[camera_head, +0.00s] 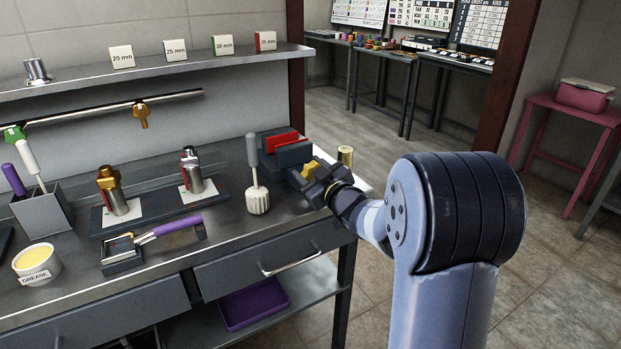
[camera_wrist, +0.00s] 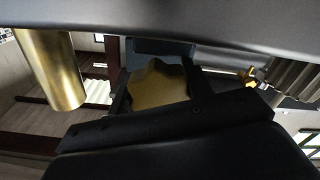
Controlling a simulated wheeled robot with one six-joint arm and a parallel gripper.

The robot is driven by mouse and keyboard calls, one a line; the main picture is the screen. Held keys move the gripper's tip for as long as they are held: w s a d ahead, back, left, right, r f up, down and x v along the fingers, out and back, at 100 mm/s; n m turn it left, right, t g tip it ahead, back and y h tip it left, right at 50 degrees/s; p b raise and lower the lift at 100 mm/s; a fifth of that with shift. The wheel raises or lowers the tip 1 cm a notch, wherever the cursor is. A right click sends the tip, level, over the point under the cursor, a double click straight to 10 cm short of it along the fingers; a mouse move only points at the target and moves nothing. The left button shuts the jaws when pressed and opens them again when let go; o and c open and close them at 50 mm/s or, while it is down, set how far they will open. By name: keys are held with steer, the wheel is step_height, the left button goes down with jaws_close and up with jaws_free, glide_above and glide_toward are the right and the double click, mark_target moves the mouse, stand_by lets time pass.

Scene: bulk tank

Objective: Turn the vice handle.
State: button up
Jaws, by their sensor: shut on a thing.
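The dark grey vice (camera_head: 292,155) with a red piece (camera_head: 281,140) in its jaws stands at the back right of the workbench. Its handle, a brass star-shaped knob (camera_head: 311,167), faces my arm at the vice's right end. My gripper (camera_head: 309,179) is shut on this knob, with the dark fingers on either side of it. In the wrist view the knob (camera_wrist: 160,86) shows between the fingers, and part of its rim is hidden by them. The vice body shows only partly behind it.
A brass cylinder (camera_head: 345,155) stands close to my gripper at the bench's right edge; it also shows in the wrist view (camera_wrist: 50,68). Open floor lies to the right.

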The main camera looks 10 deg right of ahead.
steer(key=shift+n, duration=0.4)
steer(key=shift+f, duration=0.1)
